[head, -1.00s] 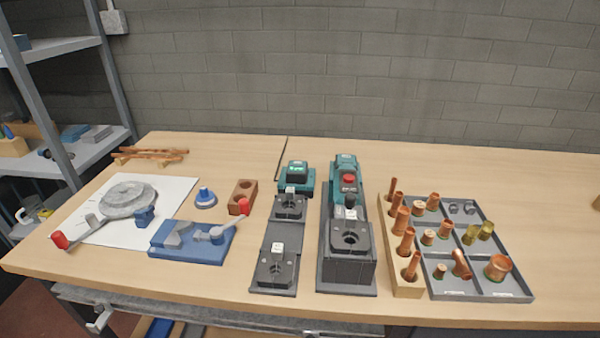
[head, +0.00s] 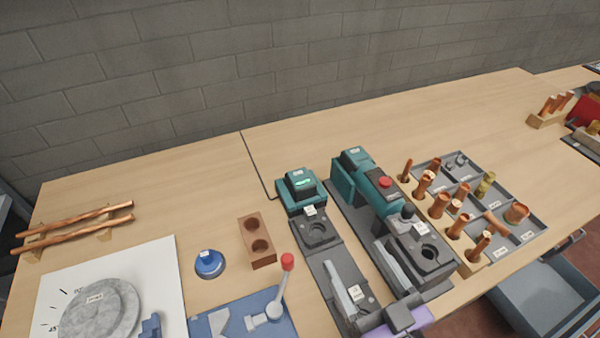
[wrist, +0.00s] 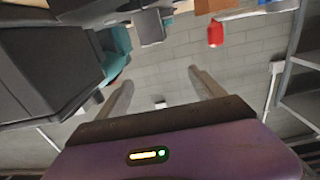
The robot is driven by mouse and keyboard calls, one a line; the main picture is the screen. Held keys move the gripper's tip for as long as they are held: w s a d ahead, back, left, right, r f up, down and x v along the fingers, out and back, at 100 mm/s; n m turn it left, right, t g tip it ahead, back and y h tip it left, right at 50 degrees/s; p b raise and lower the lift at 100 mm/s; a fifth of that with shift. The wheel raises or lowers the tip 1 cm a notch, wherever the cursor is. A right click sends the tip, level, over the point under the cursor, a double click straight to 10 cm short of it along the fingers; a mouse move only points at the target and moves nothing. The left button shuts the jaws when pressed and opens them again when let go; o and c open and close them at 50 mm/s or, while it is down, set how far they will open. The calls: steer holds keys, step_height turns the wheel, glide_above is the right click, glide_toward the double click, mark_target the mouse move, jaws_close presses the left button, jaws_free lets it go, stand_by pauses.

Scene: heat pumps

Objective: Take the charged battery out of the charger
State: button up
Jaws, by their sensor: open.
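The charger (head: 290,201) is a teal unit at the back middle of the bench in the head view. A dark block with a glowing green light sits in its top, and I take this to be the charged battery (head: 301,182). My gripper (head: 354,256) is low in the head view, in front of the charger and well apart from it. Its two grey fingers are open and empty. In the wrist view the open fingers (wrist: 160,76) also show nothing between them. I cannot make out the charger or battery in the wrist view.
A teal and black press tool (head: 378,190) with a red button stands right of the charger. Copper fittings fill a tray (head: 440,170) at right. Bench behind the charger is clear.

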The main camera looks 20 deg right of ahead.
step_height(320, 180, up, 5)
steer(key=g+p, duration=0.2)
steer(key=p, duration=0.2)
glide_above(304, 183)
steer(key=s, duration=0.6)
steer(key=f, duration=0.1)
steer(key=f+g, duration=0.1)
steer(key=f, duration=0.1)
steer(key=f+g, duration=0.1)
steer(key=f, duration=0.1)
steer(key=shift+w+f, duration=0.15)
steer(key=shift+w, duration=0.2)
steer(key=shift+f, duration=0.3)
steer(key=shift+w+f+g, duration=0.25)
steer(key=shift+g, duration=0.05)
steer(key=shift+p+x, duration=0.9)
steer(key=shift+x, duration=2.55)
steer(key=shift+a, duration=0.1)
steer(key=shift+c, duration=0.2)
jaws_close()
